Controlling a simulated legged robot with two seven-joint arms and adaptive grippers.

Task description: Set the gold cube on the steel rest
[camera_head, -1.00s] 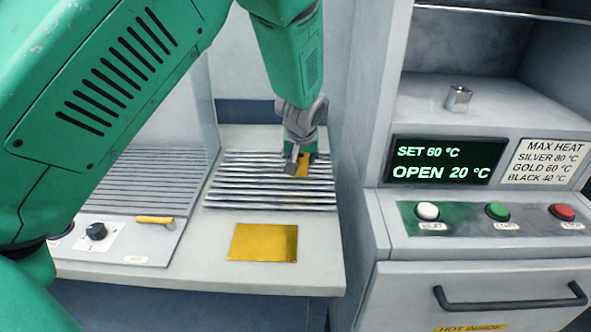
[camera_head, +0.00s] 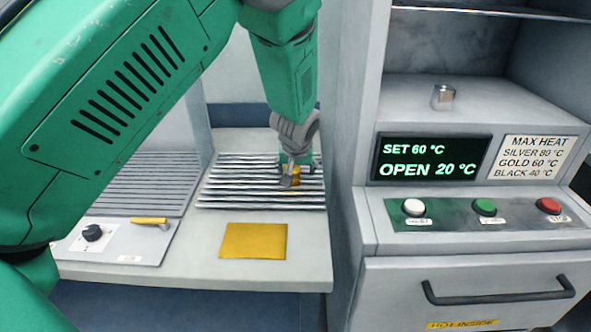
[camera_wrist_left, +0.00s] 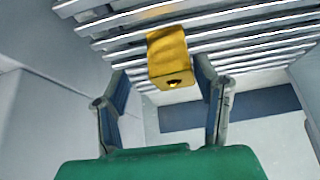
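The gold cube (camera_wrist_left: 168,60) shows in the left wrist view against the bars of the steel rest (camera_wrist_left: 250,28), a hole in its facing side. In the head view the cube (camera_head: 296,173) is a small gold patch at the slatted rest (camera_head: 225,190), partly hidden by my left gripper (camera_head: 289,176). In the wrist view my left gripper (camera_wrist_left: 163,95) has its two fingers spread apart, one on each side of the cube's near end. A gap shows at the left finger; the right finger lies close to the cube. My right gripper is not in view.
A gold plate (camera_head: 253,241) lies in front of the rest. A ridged grey board (camera_head: 150,185) with a yellow-handled tool (camera_head: 150,221) is at left. A heater cabinet (camera_head: 460,240) stands at right, with a small metal piece (camera_head: 443,97) on its ledge.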

